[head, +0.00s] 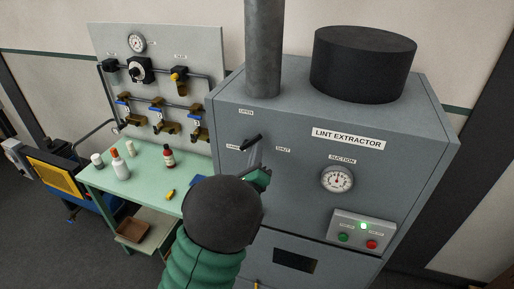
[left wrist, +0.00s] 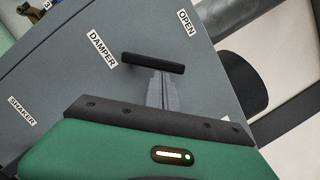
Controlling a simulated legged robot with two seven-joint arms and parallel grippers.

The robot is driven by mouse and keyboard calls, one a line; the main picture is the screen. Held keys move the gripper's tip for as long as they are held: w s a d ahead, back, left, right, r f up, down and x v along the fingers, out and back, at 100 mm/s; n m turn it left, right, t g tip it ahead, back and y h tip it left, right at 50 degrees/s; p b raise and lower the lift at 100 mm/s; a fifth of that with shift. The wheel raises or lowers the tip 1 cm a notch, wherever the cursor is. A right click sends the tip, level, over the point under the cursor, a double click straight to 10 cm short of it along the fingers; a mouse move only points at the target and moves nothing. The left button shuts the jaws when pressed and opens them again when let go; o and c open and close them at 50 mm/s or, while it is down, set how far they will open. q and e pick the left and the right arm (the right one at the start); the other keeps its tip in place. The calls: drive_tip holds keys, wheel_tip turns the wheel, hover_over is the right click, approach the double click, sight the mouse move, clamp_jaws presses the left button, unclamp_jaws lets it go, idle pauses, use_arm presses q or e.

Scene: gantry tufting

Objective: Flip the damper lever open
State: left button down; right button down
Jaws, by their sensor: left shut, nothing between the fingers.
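The damper lever (head: 251,143) is a short black bar on the front of the grey lint extractor cabinet (head: 300,205). In the head view it slants up to the right, between the OPEN label (head: 246,112) above and the SHUT label (head: 283,149) at right. It also shows in the left wrist view (left wrist: 153,63), just past my fingertips. My left gripper (head: 256,158) is shut and empty, with its fingertips (left wrist: 162,80) right by the lever's underside. I cannot tell whether they touch it. My right gripper is not in view.
A suction gauge (head: 337,179) and a button box (head: 362,233) with a lit green lamp are on the cabinet at right. A green table (head: 130,178) with bottles stands at left, below a panel of valves (head: 205,50).

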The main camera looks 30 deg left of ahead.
sight(250, 141)
use_arm(q)
drive_tip(key=r+n, duration=0.1)
drive_tip(key=n, duration=0.1)
drive_tip(key=r+n+g, duration=0.1)
drive_tip(key=n, duration=0.1)
drive_tip(key=a+n+p, duration=0.1)
drive_tip(key=n, duration=0.1)
drive_tip(key=shift+r+n, duration=0.3)
drive_tip(key=shift+r, duration=0.1)
drive_tip(key=shift+s+a+r+n+g, duration=0.25)
drive_tip(key=shift+a+n+g, duration=0.35)
drive_tip(key=shift+n, duration=0.4)
drive_tip(key=shift+a+r, duration=0.2)
drive_tip(key=shift+a, duration=0.1)
idle(0.4)
